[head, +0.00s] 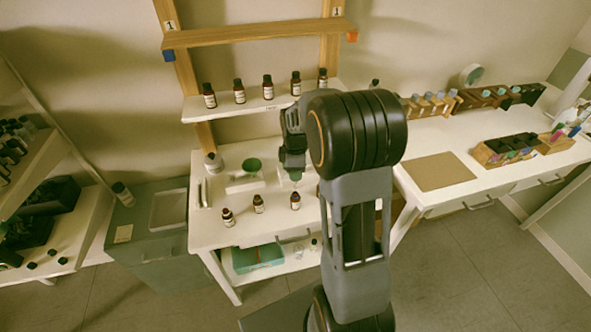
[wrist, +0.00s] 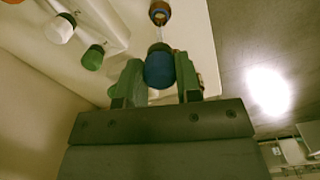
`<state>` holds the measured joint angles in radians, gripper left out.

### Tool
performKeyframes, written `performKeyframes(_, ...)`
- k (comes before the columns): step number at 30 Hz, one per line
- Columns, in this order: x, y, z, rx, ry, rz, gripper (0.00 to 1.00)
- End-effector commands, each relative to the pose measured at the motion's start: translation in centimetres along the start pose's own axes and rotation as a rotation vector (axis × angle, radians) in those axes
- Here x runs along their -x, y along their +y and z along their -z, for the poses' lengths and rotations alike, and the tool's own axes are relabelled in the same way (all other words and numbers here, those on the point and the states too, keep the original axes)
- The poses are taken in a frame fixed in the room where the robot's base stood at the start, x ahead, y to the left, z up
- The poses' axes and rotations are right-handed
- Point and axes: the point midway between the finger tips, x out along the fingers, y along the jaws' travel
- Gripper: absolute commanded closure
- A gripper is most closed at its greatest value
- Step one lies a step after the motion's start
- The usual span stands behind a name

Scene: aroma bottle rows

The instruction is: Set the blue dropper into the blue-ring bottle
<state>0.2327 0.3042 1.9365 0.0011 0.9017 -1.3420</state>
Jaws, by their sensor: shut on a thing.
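My gripper (wrist: 159,75) is shut on the blue dropper (wrist: 159,68), with a finger on each side of its blue bulb. A thin pale stem runs from the bulb toward a brown bottle (wrist: 159,12) with a bluish band at its mouth. I cannot tell whether the stem tip is inside the bottle or above it. In the head view my gripper (head: 292,168) hangs over the white table, above a small brown bottle (head: 295,201). The dropper's bulb is hidden there, and ring colours are too small to tell.
Two more brown bottles (head: 228,217) (head: 258,203) stand left of it on the table. A green round thing (head: 252,165) and a whitish bottle (head: 213,162) are behind. A shelf (head: 240,108) with several bottles is above. A green-capped thing (wrist: 93,57) shows in the wrist view.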

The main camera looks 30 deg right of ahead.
Motion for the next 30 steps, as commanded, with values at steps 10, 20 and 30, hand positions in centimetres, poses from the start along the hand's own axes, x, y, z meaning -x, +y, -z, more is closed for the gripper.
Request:
performKeyframes(10,-0.3,0.0,0.0,0.0,0.0,0.0,0.74)
performKeyframes(20,-1.5,0.0,0.0,0.0,0.0,0.001,0.74)
performKeyframes(30,-2.7,0.0,0.0,0.0,0.0,0.0,0.74)
